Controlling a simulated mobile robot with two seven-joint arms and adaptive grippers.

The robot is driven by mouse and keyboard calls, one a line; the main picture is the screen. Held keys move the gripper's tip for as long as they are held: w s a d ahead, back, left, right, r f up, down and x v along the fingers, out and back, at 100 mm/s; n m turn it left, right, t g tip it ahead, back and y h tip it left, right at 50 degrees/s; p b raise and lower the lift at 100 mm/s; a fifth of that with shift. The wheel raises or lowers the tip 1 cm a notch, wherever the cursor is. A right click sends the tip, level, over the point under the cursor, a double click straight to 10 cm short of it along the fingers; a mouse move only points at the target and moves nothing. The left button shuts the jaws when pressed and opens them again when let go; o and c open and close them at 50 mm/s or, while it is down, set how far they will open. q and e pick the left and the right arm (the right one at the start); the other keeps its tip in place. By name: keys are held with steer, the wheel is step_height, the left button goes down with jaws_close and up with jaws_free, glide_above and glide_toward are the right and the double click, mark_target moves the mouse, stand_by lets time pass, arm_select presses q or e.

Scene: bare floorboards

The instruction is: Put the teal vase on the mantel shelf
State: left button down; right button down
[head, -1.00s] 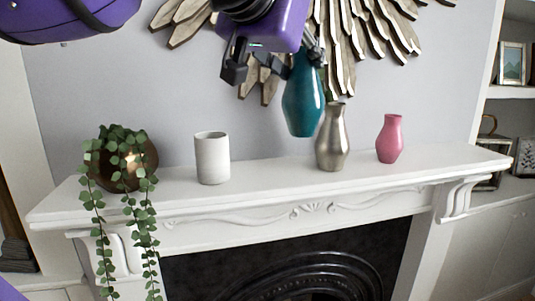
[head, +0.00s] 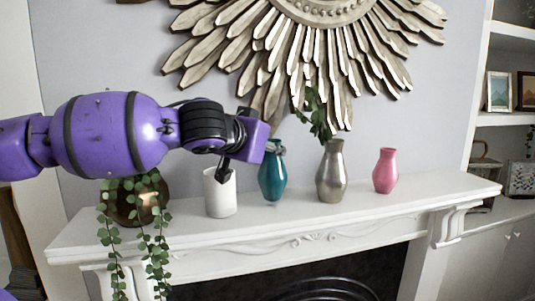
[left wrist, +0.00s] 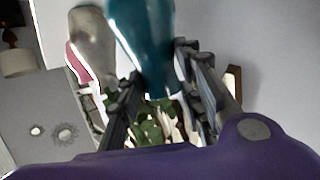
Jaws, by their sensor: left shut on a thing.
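The teal vase (head: 272,178) is upright above the mantel shelf (head: 385,208), between the white cup and the silver vase. My left gripper (head: 254,160) comes in from the left and is shut on the vase's upper part. In the head view its base is at the level of the shelf top. I cannot tell whether it touches or hangs just above. In the left wrist view the teal vase (left wrist: 148,40) lies between the two fingers (left wrist: 160,98). My right gripper is not in view.
The white cup (head: 220,196) stands close on the left and the silver vase (head: 332,175) close on the right. A pink vase (head: 385,172) is farther right. A trailing plant (head: 135,205) hangs over the left end. A leafy sprig (head: 318,112) shows above the silver vase.

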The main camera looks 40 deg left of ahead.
mark_target(272, 170)
arm_select(q)
steer(key=shift+f, duration=0.9)
steer(key=shift+d+f, duration=0.1)
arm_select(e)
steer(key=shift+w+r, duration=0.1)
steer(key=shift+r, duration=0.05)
arm_select(q)
steer(key=c, duration=1.2)
jaws_free()
steer(key=shift+f, duration=0.1)
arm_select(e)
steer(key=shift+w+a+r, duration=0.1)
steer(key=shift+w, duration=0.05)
